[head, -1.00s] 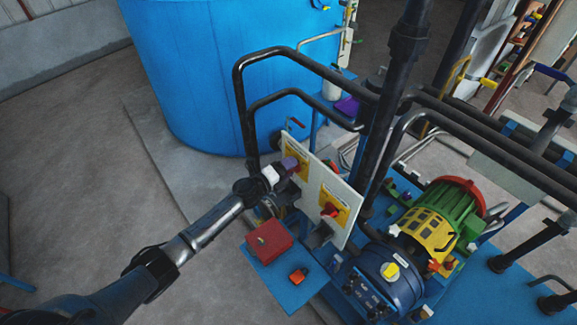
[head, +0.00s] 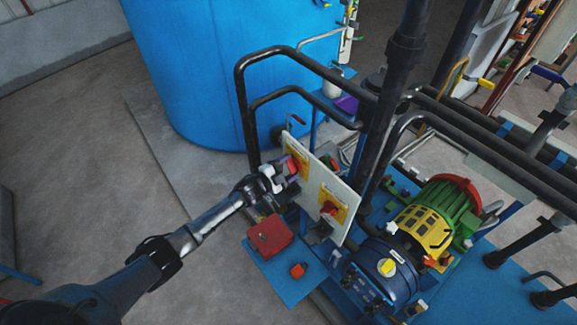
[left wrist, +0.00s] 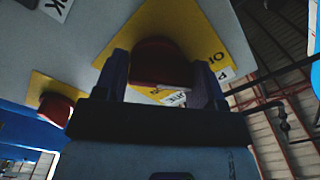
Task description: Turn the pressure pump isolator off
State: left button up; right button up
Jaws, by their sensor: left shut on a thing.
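A pale upright panel (head: 314,187) carries two red rotary knobs on yellow plates. The panel's left red knob (head: 293,165) is partly covered by my left gripper (head: 287,172). In the left wrist view my left gripper (left wrist: 161,84) has one dark finger on each side of that red knob (left wrist: 160,58) and is shut on it. Its yellow plate (left wrist: 198,28) has lettering partly hidden by knob and fingers. The panel's right red knob (head: 329,208) is free; a second red knob also shows in the left wrist view (left wrist: 56,108). I cannot read which isolator is which. My right gripper is not in view.
A red box (head: 269,236) and a small orange-red block (head: 298,271) sit on a blue plate below the panel. Black pipes (head: 300,62) rise behind the panel. A green and yellow motor (head: 440,220) stands to the right, a large blue tank (head: 215,70) behind.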

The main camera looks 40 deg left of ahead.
pick_arm(q)
jog(key=shift+r+n, duration=0.2)
jog(key=shift+n, duration=0.6)
jog(key=shift+f, duration=0.1)
jog(key=o, duration=0.9)
jog(key=shift+f, duration=0.1)
jog(key=shift+b+v, duration=0.65)
jog(key=shift+v, duration=6.25)
